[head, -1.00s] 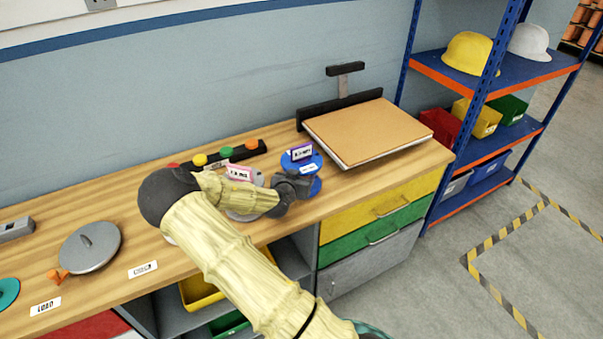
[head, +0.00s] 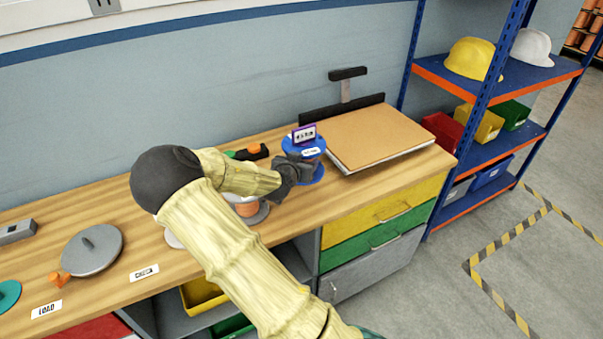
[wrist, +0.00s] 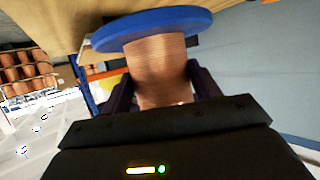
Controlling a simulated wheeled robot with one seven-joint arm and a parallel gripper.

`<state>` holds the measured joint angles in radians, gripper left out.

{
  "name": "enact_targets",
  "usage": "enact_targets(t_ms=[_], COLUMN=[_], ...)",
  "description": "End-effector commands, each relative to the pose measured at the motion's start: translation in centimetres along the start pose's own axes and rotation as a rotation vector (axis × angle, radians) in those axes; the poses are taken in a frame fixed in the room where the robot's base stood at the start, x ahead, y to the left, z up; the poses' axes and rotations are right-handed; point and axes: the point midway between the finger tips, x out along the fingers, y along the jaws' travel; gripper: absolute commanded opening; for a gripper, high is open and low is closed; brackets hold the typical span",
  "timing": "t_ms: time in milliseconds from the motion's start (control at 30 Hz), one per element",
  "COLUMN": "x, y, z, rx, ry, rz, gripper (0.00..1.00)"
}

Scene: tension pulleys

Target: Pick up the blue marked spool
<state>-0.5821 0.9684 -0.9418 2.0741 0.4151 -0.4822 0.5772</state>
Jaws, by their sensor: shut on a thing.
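The blue marked spool (head: 313,147) stands at the right part of the bench in the head view, with blue flanges, a white label and a small purple-framed tag on top. In the wrist view its blue flange (wrist: 150,27) and copper-wound core (wrist: 160,70) fill the space between the fingers. My gripper (wrist: 155,85) is shut on the core, one dark finger on each side. In the head view my gripper (head: 292,172) reaches the spool from the left. I cannot tell whether the spool's base touches the bench.
Another spool (head: 247,209) with copper winding stands left of my gripper, partly hidden by my arm. A brown board stack (head: 375,135) lies close to the right. A grey disc (head: 91,250) sits at the left of the wooden bench (head: 200,275). Blue shelving (head: 487,90) stands at the right.

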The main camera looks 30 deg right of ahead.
Motion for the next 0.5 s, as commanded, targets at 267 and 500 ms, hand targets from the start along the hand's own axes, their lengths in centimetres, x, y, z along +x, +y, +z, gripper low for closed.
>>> enact_targets(t_ms=[267, 500], x=[-0.8, -0.8], y=[0.0, 0.0], z=[-2.1, -2.1], rx=[0.002, 0.001], ry=[0.004, 0.003], rz=[-0.001, -0.001], gripper=[0.18, 0.18])
